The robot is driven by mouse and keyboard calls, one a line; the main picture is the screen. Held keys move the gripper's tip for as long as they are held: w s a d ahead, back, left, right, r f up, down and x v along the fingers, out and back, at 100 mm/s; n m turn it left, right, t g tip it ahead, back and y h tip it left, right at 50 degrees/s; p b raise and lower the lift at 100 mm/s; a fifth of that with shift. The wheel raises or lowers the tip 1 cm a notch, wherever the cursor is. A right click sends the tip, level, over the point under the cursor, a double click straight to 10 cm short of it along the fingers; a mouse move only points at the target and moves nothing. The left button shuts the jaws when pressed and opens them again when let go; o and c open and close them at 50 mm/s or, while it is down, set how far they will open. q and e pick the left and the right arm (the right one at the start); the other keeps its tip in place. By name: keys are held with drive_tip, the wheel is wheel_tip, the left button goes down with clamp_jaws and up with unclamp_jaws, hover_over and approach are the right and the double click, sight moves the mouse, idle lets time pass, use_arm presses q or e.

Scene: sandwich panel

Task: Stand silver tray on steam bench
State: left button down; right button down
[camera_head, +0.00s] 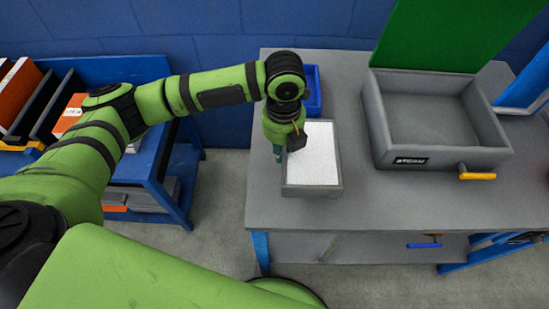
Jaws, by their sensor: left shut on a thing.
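The silver tray (335,187) is a narrow grey rectangular tray with a white speckled inside, over the left part of the grey steam bench (300,217). My left gripper (291,146) points down at the tray's left long side and is shut on it. The fingertips and the exact grip are partly hidden by the wrist. The tray looks level; I cannot tell whether it touches the bench top. My right gripper is not in view.
A large open grey box labelled STEAM (378,125), with a yellow-handled valve (477,175), stands on the bench to the right. A blue bin (313,90) is behind the tray. A green panel (440,35) rises behind. A blue rack (150,160) stands left.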

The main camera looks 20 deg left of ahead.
use_arm(q)
drive_tip(key=shift+s+a+f, duration=0.55)
drive_tip(key=shift+s+a, duration=0.05)
drive_tip(key=shift+a, duration=0.15)
drive_tip(key=shift+s+f, duration=0.1)
drive_tip(key=shift+f, duration=0.15)
drive_tip(key=shift+f+p, duration=0.45)
drive_tip(key=shift+f, duration=1.4)
drive_tip(key=shift+f, duration=0.15)
drive_tip(key=c, duration=1.2)
unclamp_jaws()
wheel_tip(320, 180, up, 12)
drive_tip(key=shift+a+r+b, duration=0.1)
drive_tip(key=shift+r+b, duration=0.1)
drive_tip(key=shift+b, duration=0.5)
